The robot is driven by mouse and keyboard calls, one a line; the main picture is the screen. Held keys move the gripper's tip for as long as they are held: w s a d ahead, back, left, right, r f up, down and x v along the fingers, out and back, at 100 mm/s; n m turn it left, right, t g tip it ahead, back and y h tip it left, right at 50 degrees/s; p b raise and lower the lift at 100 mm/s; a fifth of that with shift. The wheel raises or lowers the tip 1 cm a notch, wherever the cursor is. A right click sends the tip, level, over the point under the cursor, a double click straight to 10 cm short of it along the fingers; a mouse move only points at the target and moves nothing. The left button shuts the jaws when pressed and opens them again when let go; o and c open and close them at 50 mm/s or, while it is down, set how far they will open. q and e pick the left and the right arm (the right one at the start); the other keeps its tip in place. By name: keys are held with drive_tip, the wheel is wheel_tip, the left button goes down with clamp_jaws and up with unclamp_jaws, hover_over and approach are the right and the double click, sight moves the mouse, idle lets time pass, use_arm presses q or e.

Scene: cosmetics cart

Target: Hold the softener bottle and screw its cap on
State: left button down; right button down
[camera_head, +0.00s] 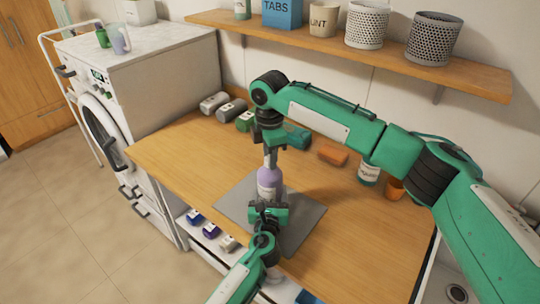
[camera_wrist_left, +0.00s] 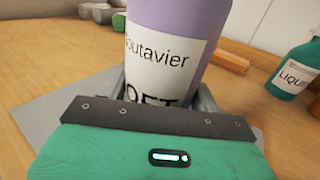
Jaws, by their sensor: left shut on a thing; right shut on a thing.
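The softener bottle (camera_head: 269,184) is lilac with a white label and stands upright on a grey mat (camera_head: 304,216). The bottle fills the upper middle of the left wrist view (camera_wrist_left: 180,30), its top out of frame. My left gripper (camera_head: 268,202) is shut around the bottle's lower body from the near side. My right gripper (camera_head: 270,158) points down at the bottle's top from above, shut on the cap. The cap is mostly hidden between its fingers, so I cannot tell how it sits on the neck.
An orange block (camera_head: 333,155), a green liquid bottle (camera_head: 369,172) and an orange cup (camera_head: 393,188) stand at the right. A shelf (camera_head: 350,50) hangs above. The right front tabletop is clear.

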use_arm(q)
drive_tip(key=shift+a, duration=0.1)
use_arm(e)
drive_tip(key=m, duration=0.8)
drive_tip(key=shift+f, duration=0.1)
drive_tip(key=m, duration=0.3)
drive_tip(key=shift+m, duration=0.4)
drive_tip(key=m, duration=0.3)
drive_tip(key=shift+m, duration=0.4)
drive_tip(key=c, duration=1.1)
unclamp_jaws()
drive_tip(key=shift+c, duration=0.2)
drive_tip(key=shift+r, duration=2.35)
